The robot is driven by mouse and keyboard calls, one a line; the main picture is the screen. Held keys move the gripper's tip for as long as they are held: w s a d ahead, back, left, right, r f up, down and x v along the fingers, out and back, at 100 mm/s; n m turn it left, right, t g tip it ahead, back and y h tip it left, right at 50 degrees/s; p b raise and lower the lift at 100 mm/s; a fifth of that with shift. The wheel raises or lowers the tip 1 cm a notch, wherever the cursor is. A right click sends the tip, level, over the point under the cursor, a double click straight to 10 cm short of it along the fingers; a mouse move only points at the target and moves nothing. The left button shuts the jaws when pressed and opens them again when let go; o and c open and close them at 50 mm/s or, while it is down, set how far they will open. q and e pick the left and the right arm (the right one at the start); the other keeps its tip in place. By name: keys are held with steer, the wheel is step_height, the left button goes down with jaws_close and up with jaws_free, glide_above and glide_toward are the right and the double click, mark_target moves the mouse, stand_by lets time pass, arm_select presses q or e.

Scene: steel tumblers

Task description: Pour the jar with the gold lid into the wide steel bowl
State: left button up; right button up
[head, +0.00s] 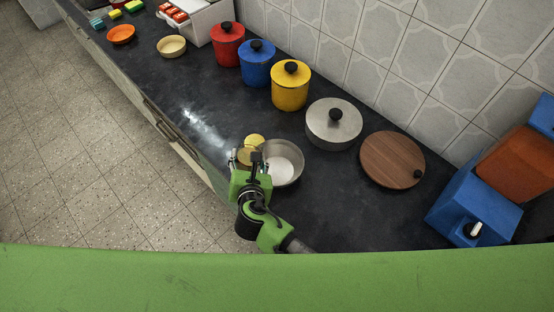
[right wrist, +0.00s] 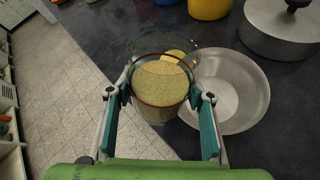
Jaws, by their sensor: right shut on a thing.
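The glass jar (right wrist: 160,88) holds yellowish contents and has a thin reddish line around it. My right gripper (head: 248,160) is shut on it, its two fingers (right wrist: 160,105) on either side in the right wrist view. A round gold piece, which looks like the lid (head: 255,141), shows just beyond the jar; I cannot tell whether it sits on it. The wide steel bowl (head: 290,177) stands right beside the jar and looks empty; it also shows in the right wrist view (right wrist: 255,98). The jar's height above the counter is unclear. My left gripper is not in view.
A lidded steel pot (head: 325,133) and a round wooden board (head: 385,160) stand right of the bowl. Yellow (head: 290,92), blue (head: 257,68) and red (head: 227,50) canisters line the wall. The dark counter (head: 320,215) is clear in front. Its edge drops to the floor at left.

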steer(key=shift+w+d+m+y, duration=0.15)
steer(key=shift+d+m+y, duration=0.15)
steer(key=shift+w+d+r+m+g+y+p, duration=0.2)
steer(key=shift+d+r+m+g+y+p, duration=0.2)
steer(key=shift+d+r+m+p, duration=0.15)
steer(key=shift+w+d+f+m+y+b, duration=0.2)
steer(key=shift+d+f+m+y+b, duration=0.15)
steer(key=shift+f+m+y+b, duration=0.2)
steer(key=shift+s+a+f+m+g+y+b, duration=0.1)
steer(key=shift+a+f+m+g+y+b, duration=0.1)
steer(key=shift+m+g+y+b, duration=0.5)
steer(key=shift+f+m+y+b, duration=0.2)
steer(key=shift+m+y+b, duration=0.35)
steer(key=shift+b, duration=0.5)
steer(key=shift+d+r+m+y+b, duration=0.1)
steer(key=shift+r+m+y+b, duration=0.35)
steer(key=shift+r+y+b, duration=0.15)
steer(key=shift+d+f+m+y+b, duration=0.1)
steer(key=shift+f+m+y+b, duration=0.15)
steer(key=shift+m+y+b, duration=0.45)
steer(key=shift+d+f+m+y+b, duration=0.25)
steer(key=shift+m+y+b, duration=0.2)
steer(key=shift+b, duration=1.2)
